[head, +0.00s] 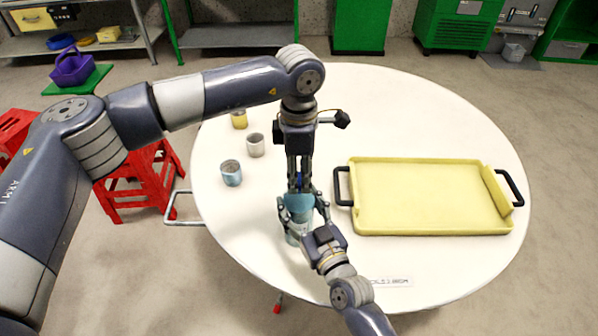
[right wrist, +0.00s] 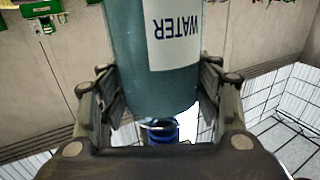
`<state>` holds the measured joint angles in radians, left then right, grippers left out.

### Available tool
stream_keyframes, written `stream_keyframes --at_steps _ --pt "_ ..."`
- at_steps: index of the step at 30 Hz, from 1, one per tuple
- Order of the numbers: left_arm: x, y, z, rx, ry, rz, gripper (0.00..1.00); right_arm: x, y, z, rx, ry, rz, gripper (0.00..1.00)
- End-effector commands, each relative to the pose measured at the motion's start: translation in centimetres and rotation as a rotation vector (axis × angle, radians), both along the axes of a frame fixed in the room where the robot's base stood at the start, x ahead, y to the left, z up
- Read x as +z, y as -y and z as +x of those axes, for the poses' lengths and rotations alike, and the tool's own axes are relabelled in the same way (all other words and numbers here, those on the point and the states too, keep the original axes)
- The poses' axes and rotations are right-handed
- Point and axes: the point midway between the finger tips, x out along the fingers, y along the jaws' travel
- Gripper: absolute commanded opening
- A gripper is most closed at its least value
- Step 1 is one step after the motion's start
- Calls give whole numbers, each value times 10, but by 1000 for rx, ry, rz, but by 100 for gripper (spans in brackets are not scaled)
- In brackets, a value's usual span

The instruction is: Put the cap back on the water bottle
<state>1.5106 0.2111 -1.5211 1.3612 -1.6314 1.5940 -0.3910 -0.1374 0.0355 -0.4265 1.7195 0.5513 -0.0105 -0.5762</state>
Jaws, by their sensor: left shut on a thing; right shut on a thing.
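The water bottle (head: 296,202) is teal and stands near the table's front edge, partly hidden by my right gripper. My right gripper (head: 303,204) is shut around its upper body, with a finger on each side. In the right wrist view the bottle (right wrist: 155,70) appears upside down, with a white WATER label between the fingers (right wrist: 160,95). My left gripper (head: 299,184) points down from above and is shut on the blue cap (head: 299,181), directly over the bottle's top. The cap (right wrist: 162,131) also shows beyond the bottle's shoulder. I cannot tell whether cap and neck touch.
A yellow tray (head: 430,232) with black handles lies on the right of the round white table (head: 400,105). A blue cup (head: 231,174), a grey cup (head: 255,146) and a yellow cup (head: 239,119) stand left. A red stool (head: 145,190) is beside the table.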

Motion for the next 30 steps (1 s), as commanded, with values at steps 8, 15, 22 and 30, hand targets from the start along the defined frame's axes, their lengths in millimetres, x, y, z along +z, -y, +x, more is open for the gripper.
stream_keyframes --at_steps 8,15,22,30 --pt "1 0 0 -442 1 0 22 0 1 0 -1 0 -1 0" --pt "1 0 0 -827 1 0 22 0 1 0 -1 0 -1 0" --pt "0 0 -1 -1196 1 -1 22 0 1 0 -1 0 -1 0" --pt "0 -1 -1 -1629 1 -1 22 0 1 0 -1 0 -1 0"
